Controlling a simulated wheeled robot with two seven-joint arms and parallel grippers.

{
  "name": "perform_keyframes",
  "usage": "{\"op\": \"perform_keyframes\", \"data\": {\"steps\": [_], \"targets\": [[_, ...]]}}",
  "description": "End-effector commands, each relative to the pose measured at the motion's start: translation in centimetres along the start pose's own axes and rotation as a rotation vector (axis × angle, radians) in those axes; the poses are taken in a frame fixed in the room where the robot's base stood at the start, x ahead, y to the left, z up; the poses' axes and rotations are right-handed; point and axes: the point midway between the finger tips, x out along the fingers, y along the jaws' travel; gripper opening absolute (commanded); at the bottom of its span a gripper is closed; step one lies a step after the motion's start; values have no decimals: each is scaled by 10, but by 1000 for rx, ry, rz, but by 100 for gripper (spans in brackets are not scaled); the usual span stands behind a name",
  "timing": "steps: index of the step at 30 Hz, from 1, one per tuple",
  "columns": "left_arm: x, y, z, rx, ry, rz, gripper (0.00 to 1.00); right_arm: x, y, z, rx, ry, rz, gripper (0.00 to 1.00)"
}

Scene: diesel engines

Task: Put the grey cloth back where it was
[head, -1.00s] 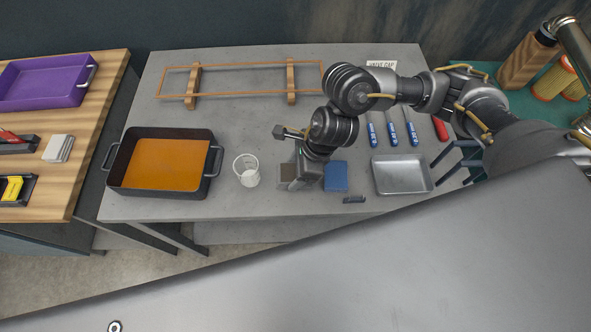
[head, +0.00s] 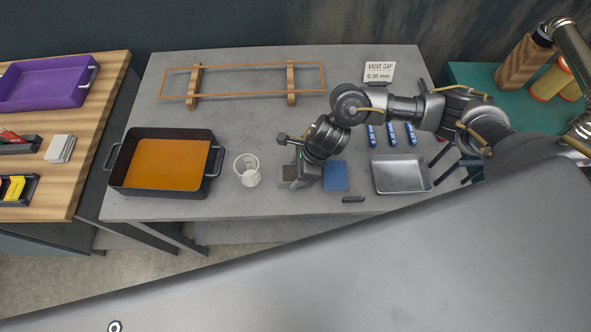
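A small grey-brown folded square (head: 288,171), which looks like the grey cloth, is on the grey table, left of a blue folded cloth (head: 336,176). My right gripper (head: 300,184) points down at the right side of the grey-brown square and partly covers it. Its fingertips are hidden by the gripper body, so I cannot tell whether it is open or shut, or whether it touches the cloth. My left gripper is not in view.
A white cup (head: 247,172) stands close on the left, beside a black pan with orange liquid (head: 165,165). A wooden frame (head: 240,93) and a valve gap sign (head: 380,72) are behind.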

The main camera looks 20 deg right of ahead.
Motion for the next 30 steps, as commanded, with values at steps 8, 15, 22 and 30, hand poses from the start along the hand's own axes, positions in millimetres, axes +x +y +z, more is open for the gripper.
{"op": "perform_keyframes", "data": {"steps": [8,15,22,30], "targets": [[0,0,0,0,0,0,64,0,1,-1,1,1,2,81],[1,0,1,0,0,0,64,-5,0,0,0,-2,1,81],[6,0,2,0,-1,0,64,-44,-1,0,-4,-4,-2,81],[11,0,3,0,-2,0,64,-96,0,0,-3,-1,-2,81]]}}
